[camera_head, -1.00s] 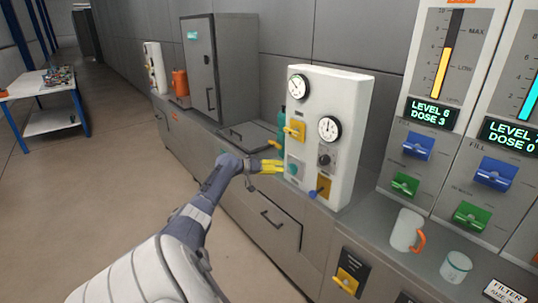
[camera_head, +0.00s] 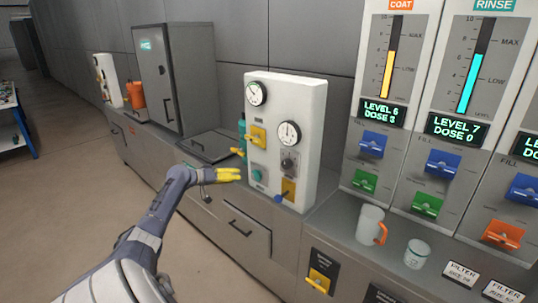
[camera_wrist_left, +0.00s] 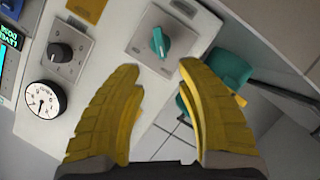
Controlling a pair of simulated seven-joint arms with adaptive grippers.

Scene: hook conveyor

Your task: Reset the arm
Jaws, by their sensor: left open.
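My left arm reaches in from the lower left in the head view, and its yellow-fingered left gripper (camera_head: 228,174) is just left of the white gauge panel (camera_head: 312,110). In the left wrist view the two yellow fingers (camera_wrist_left: 162,80) are spread apart with nothing held between them. A teal knob (camera_wrist_left: 158,42) on the panel lies beyond the gap between the fingertips; it also shows in the head view (camera_head: 257,174). The fingers look apart from the knob. My right gripper is in neither view.
The panel carries two gauges, yellow levers and a black knob (camera_head: 290,162). A mug (camera_head: 369,224) and a cup (camera_head: 417,254) stand on the counter at right, below the dispensers (camera_head: 448,115).

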